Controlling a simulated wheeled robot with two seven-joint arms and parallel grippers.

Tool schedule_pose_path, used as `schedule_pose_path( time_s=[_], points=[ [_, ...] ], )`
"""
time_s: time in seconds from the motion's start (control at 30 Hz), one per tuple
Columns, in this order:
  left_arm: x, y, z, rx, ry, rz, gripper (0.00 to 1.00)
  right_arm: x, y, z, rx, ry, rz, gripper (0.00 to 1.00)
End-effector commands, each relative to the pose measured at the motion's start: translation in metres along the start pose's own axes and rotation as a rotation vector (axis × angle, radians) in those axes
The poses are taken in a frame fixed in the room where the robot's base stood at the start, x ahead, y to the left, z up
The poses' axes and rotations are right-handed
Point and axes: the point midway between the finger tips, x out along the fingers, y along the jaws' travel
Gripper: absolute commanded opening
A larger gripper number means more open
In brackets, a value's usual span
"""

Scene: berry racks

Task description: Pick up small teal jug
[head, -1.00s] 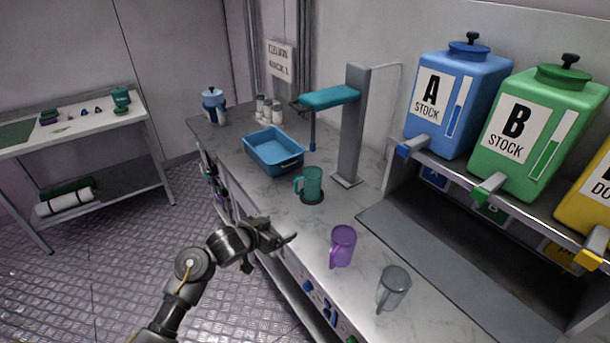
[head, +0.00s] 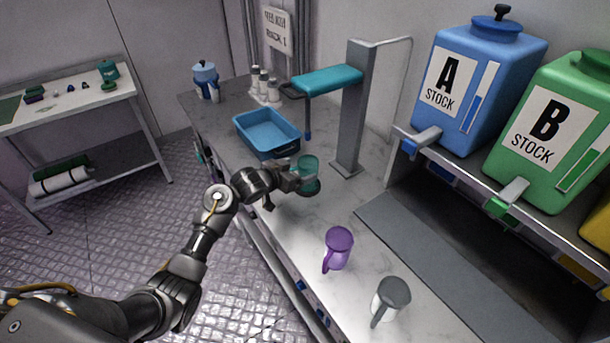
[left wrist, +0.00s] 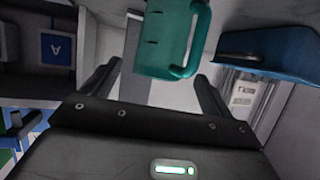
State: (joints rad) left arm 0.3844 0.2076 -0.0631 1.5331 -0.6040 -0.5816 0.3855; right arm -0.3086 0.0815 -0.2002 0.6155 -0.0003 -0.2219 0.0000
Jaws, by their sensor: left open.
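The small teal jug (head: 309,170) stands on the marble counter in the head view, partly hidden behind my left gripper (head: 297,181). In the left wrist view the teal jug (left wrist: 165,40) appears large, with its handle on the right side. The two fingers of my left gripper (left wrist: 155,90) are spread apart, with the jug in line with the gap between them. The left gripper is open and holds nothing. I cannot tell from these views whether a finger touches the jug. My right gripper is not in view.
A purple jug (head: 338,248) and a grey jug (head: 390,300) stand nearer on the counter. A blue tray (head: 262,146) lies behind the teal jug. A grey post (head: 354,110) with a teal arm stands to the right. Stock dispensers A (head: 470,85) and B (head: 550,130) sit on a shelf.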

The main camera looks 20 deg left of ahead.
Motion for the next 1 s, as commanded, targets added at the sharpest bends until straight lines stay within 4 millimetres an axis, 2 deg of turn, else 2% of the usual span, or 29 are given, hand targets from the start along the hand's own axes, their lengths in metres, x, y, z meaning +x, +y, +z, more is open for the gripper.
schedule_pose_path(
  time_s=[0.1, 0.2, 0.43, 0.6, 0.93, 1.0],
  points=[
    [0.004, 0.001, 0.0, 0.002, -0.001, 0.001, 0.85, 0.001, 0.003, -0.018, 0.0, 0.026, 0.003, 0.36],
    [0.006, 0.001, -0.001, 0.002, -0.001, 0.003, 0.85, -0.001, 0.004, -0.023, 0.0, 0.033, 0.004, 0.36],
    [0.033, 0.0, -0.001, 0.0, -0.003, 0.004, 0.85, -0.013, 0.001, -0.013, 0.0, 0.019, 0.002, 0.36],
    [0.051, 0.0, 0.001, 0.001, -0.001, 0.004, 0.85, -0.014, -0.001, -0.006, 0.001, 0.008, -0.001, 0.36],
    [0.056, 0.0, 0.002, 0.003, -0.001, 0.003, 0.85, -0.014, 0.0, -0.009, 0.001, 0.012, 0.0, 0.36],
    [0.056, 0.0, 0.002, 0.003, -0.001, 0.003, 0.76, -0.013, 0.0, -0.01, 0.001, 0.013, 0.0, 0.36]
  ],
)
